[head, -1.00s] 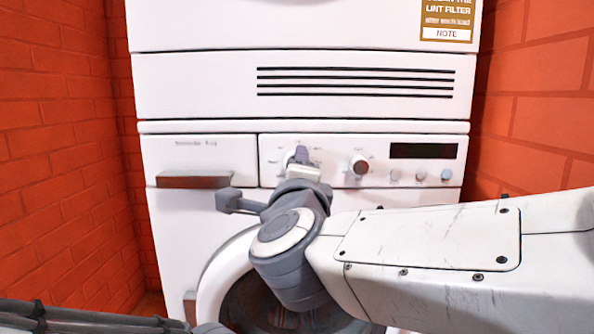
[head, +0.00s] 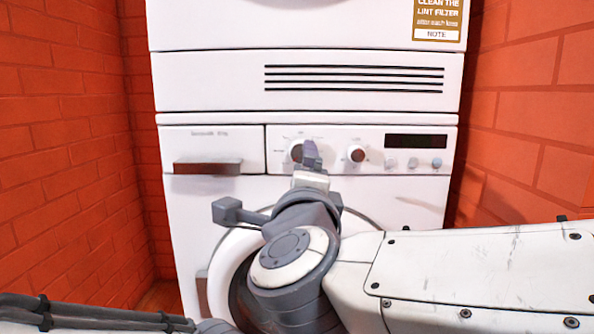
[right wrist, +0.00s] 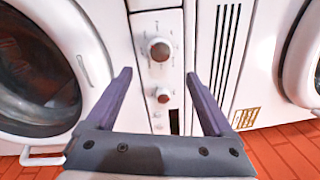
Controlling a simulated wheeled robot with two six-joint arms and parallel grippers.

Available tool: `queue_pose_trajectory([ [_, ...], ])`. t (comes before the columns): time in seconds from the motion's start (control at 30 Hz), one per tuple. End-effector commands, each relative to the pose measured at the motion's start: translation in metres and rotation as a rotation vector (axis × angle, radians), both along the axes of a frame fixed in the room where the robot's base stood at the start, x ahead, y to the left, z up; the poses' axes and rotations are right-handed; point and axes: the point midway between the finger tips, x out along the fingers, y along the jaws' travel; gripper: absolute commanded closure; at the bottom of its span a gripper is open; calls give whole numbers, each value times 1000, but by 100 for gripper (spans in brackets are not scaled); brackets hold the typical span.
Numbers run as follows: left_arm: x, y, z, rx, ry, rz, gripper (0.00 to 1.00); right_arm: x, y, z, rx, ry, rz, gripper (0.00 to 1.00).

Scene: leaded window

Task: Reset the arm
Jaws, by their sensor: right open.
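My right gripper (head: 311,152) is in front of the washer's control panel (head: 332,170), just right of the left dial (head: 295,151) in the head view. In the right wrist view my right gripper (right wrist: 157,75) is open, its two purple fingers apart with nothing between them touching. The left dial (right wrist: 160,49) and the right dial (right wrist: 163,95) both show between the fingers, beyond them. The right dial (head: 356,154) is uncovered in the head view. Of my left arm only a cabled link shows at the lower left; its gripper is out of view.
The white washer (head: 185,230) has a drawer handle (head: 207,168) and a round door (head: 235,275) partly hidden by my right arm. A dryer (head: 205,85) sits above. Red brick walls (head: 60,150) close in on both sides (head: 530,130).

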Motion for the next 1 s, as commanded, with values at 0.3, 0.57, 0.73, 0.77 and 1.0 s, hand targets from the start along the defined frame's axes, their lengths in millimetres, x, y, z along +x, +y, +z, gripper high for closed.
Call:
queue_pose_trajectory([
  [0.3,0,0,-1,0,0,0,100,-6,12,-2,0,2,18,13],
  [0.57,0,0,-1,0,0,0,100,1,17,-7,-56,3,39,13],
  [0.73,0,0,-1,0,0,0,100,39,19,-65,-445,68,156,13],
  [0.77,0,0,-1,0,0,0,100,46,15,-85,-547,100,191,13],
  [1.0,0,0,-1,0,0,0,100,47,-44,-240,-1138,437,505,13],
])
